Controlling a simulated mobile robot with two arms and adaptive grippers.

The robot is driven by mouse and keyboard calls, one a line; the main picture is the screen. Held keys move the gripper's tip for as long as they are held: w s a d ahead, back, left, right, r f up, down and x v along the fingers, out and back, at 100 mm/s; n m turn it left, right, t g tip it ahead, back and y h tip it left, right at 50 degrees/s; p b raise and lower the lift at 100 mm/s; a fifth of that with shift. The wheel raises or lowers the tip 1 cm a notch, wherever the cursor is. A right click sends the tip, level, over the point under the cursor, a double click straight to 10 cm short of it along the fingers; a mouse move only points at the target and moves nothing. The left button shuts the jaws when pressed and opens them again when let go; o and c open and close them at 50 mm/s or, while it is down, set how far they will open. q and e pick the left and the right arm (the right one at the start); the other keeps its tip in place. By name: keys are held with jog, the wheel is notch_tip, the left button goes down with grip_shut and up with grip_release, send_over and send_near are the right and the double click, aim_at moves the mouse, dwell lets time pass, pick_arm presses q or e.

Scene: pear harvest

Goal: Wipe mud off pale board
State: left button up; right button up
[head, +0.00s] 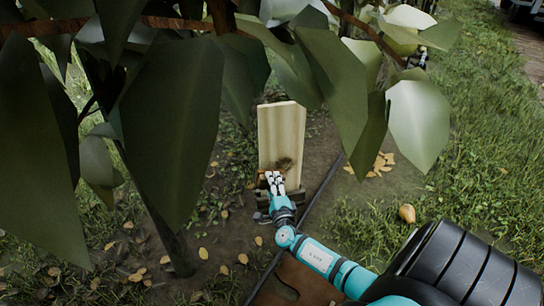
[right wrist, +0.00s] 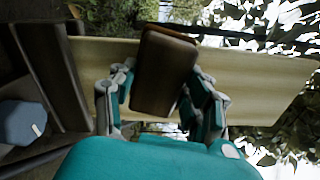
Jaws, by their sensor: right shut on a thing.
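The pale board (head: 280,125) stands upright on a dark base near the ground in the head view. A dark mud patch (head: 285,164) marks its lower part. My right gripper (head: 272,178) is at the board's lower left, below and left of the mud. It is shut on a brown block (right wrist: 163,72), probably a sponge or scrubber, gripped between the fingers in the right wrist view. The board (right wrist: 235,70) stretches behind the block there; whether the block touches it I cannot tell. My left gripper is not in view.
Large green leaves (head: 175,120) and a branch (head: 110,24) hang over the scene close to the board's top. A pear (head: 407,213) lies on the grass at right. Yellow leaves (head: 380,164) lie beside the board. A dark pole or hose (head: 312,208) runs along the ground.

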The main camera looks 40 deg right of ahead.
jog(key=shift+w+d, duration=0.35)
jog(key=shift+w, duration=0.3)
jog(key=shift+s+d, duration=0.1)
